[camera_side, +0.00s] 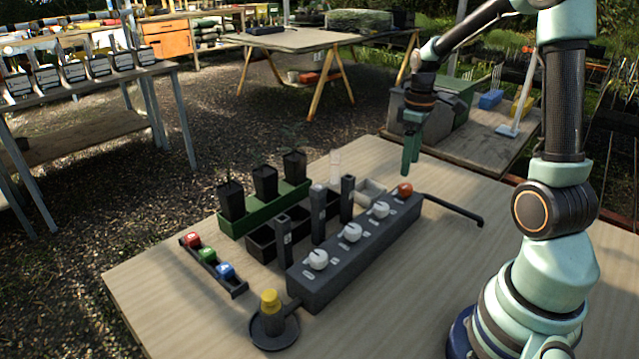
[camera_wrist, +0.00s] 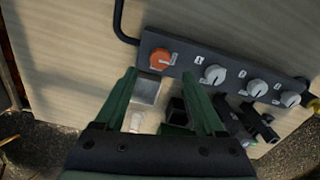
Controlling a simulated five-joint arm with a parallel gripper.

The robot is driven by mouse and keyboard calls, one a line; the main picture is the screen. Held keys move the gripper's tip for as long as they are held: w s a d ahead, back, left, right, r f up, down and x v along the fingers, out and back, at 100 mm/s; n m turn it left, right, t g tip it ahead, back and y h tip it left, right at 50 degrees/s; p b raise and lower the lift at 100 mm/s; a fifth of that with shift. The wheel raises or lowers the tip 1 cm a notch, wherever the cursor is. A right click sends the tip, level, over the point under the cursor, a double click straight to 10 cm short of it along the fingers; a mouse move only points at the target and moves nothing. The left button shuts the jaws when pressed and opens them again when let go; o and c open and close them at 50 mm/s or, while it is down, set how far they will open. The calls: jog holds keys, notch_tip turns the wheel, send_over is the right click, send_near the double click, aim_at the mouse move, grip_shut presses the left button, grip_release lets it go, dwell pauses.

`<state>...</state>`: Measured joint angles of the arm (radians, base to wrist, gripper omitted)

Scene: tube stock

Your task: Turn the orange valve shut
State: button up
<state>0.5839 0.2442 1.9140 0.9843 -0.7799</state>
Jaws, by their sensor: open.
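The orange valve (camera_side: 405,189) is a round knob at the far right end of a dark grey manifold box (camera_side: 330,272). In the wrist view the orange valve (camera_wrist: 160,60) shows a pale pointer towards its right side. My gripper (camera_side: 410,170) hangs above the manifold's far end, apart from the valve. In the wrist view my gripper (camera_wrist: 158,74) has its two green fingers spread and empty, with the valve just beyond the gap between their tips.
Three white knobs (camera_side: 352,232) line the same manifold. A black hose (camera_side: 457,206) leaves its far end. Behind stand grey posts (camera_side: 318,215), a green tray (camera_side: 236,226) with dark pots, and a small pale box (camera_side: 372,192). A yellow-capped piece (camera_side: 270,302) stands in front.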

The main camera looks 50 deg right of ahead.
aim_at(406, 186)
notch_tip(406, 186, down, 6)
jog(key=shift+f, duration=0.1)
dwell(0.4)
grip_shut()
